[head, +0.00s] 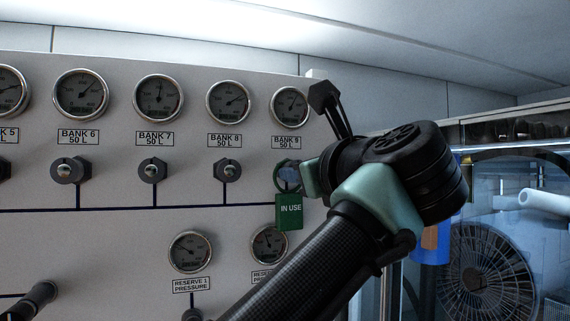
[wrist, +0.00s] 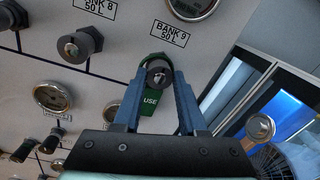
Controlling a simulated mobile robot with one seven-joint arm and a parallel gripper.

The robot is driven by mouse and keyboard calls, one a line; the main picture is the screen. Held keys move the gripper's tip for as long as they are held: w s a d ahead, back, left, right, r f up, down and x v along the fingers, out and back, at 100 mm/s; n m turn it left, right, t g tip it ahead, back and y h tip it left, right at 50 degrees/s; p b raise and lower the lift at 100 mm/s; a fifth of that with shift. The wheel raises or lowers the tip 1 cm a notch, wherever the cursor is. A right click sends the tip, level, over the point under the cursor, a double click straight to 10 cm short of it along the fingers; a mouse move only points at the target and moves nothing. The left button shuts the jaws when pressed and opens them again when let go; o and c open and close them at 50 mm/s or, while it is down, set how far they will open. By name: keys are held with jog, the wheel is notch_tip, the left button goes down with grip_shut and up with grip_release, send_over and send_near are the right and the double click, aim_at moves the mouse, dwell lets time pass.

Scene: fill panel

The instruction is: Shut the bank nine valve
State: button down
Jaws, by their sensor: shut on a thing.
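The bank nine valve (wrist: 158,72) is a dark round knob below the BANK 9 label (head: 294,142). In the head view it is mostly hidden behind my gripper (head: 291,177) and a tag. A green IN USE tag (head: 289,212) hangs by its ring around this valve; it also shows in the wrist view (wrist: 152,104), partly behind the fingers. My gripper (wrist: 159,80) has its two blue fingers on either side of the knob, shut on it. The exact turn of the knob is hard to tell.
Similar valves for bank 8 (head: 226,170), bank 7 (head: 154,170) and bank 6 (head: 71,170) stand to the left, with gauges above. A reserve gauge (head: 269,244) sits just below the tag. A glass-fronted cabinet with a fan (head: 481,265) is at the right.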

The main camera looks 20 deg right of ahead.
dwell(0.4)
jog(key=shift+c, duration=2.4)
grip_release()
